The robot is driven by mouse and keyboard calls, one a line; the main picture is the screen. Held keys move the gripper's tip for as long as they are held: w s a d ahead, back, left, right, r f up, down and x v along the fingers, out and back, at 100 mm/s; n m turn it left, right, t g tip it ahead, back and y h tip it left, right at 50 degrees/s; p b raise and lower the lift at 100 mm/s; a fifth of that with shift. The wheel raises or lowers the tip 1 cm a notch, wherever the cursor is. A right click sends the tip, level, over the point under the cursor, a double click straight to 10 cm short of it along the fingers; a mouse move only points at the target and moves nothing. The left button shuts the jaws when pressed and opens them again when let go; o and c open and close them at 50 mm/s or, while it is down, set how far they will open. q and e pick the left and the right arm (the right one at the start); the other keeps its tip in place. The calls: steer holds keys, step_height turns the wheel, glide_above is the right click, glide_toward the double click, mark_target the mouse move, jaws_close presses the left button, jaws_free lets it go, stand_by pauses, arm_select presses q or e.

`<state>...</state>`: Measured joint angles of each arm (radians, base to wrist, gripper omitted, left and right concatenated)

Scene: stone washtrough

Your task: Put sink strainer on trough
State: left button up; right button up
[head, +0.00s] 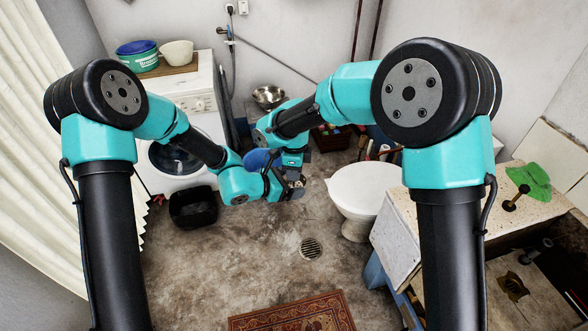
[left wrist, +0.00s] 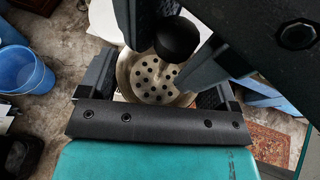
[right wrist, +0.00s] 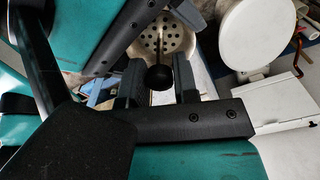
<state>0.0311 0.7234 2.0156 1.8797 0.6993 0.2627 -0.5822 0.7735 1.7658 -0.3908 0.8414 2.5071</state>
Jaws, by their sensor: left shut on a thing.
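The sink strainer (left wrist: 155,80) is a pale metal disc with several round holes and a dark ball knob. It also shows in the right wrist view (right wrist: 172,35). My left gripper (left wrist: 157,65) is shut on the strainer's disc, holding it in the air. My right gripper (right wrist: 158,84) is open, its fingers on either side of the knob with visible gaps. In the head view both grippers meet near the middle, and the strainer is mostly hidden there. The trough (head: 530,222) is speckled stone with a dark basin, at the lower right.
A green cloth (head: 528,176) and a dark knobbed piece (head: 512,202) lie on the trough's ledge. A white toilet (head: 362,186) stands between my grippers and the trough. A washing machine (head: 207,90) and black bin (head: 193,207) are at left. A rug (head: 290,317) lies in front.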

steer(key=c, duration=0.4)
arm_select(q)
steer(key=o, duration=0.8)
steer(key=shift+c, duration=0.2)
arm_select(e)
jaws_close()
arm_select(q)
steer(key=v, duration=1.2)
steer(key=shift+f, duration=0.15)
